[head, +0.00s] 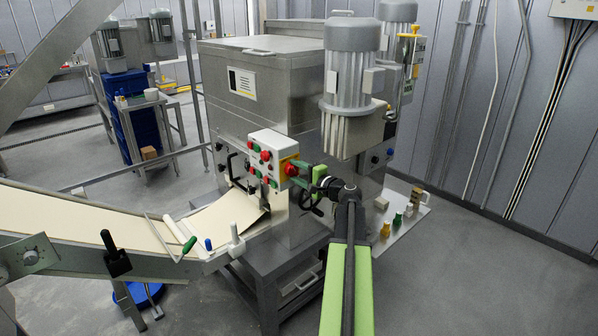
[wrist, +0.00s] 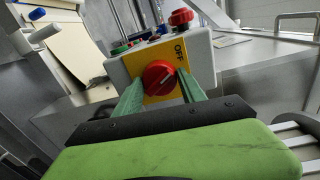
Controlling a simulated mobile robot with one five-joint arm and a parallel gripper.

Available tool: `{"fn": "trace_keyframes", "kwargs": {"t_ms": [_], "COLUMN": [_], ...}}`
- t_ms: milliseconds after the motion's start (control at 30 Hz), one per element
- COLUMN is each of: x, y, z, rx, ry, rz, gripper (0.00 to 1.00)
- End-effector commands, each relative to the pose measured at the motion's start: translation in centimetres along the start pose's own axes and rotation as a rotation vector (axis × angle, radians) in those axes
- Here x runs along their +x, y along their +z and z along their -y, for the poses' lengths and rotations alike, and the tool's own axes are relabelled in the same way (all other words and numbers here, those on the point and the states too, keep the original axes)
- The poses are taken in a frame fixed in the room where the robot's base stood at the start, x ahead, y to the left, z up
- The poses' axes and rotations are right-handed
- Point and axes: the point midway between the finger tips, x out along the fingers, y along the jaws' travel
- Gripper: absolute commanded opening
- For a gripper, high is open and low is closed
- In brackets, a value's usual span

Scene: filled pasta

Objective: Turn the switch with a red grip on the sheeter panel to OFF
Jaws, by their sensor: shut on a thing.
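The sheeter panel (head: 265,139) is a light grey box with red and green buttons on the sheeter's front. At its right end is a switch with a red grip (head: 291,169) on a yellow plate. In the wrist view the red grip (wrist: 157,77) sits between my green fingers, and the word OFF is printed on the yellow plate (wrist: 182,68), above and right of the grip. A pale mark on the grip slants up and right, roughly toward OFF. My gripper (head: 301,172) is shut on the red grip, one finger on each side; the wrist view shows it too (wrist: 161,88).
A red button (wrist: 181,17) stands out from the panel's upper side. A handwheel (head: 310,201) is just below my gripper. A conveyor (head: 90,225) with a dough sheet runs in from the left. A shelf (head: 405,222) with small coloured items is at right.

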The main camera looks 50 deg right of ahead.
Motion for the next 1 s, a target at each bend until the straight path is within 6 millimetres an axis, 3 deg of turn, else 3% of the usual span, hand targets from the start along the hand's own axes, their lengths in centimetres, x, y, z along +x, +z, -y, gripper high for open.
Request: {"fn": "trace_keyframes", "kwargs": {"t_ms": [400,1000], "x": [-0.04,-0.09], "y": [0.04,-0.03], "z": [-0.03,-0.05], "rx": [-0.233,-0.287], "ry": [0.004,0.006], "rz": [-0.015,-0.019], "gripper": [0.07,0.07]}}
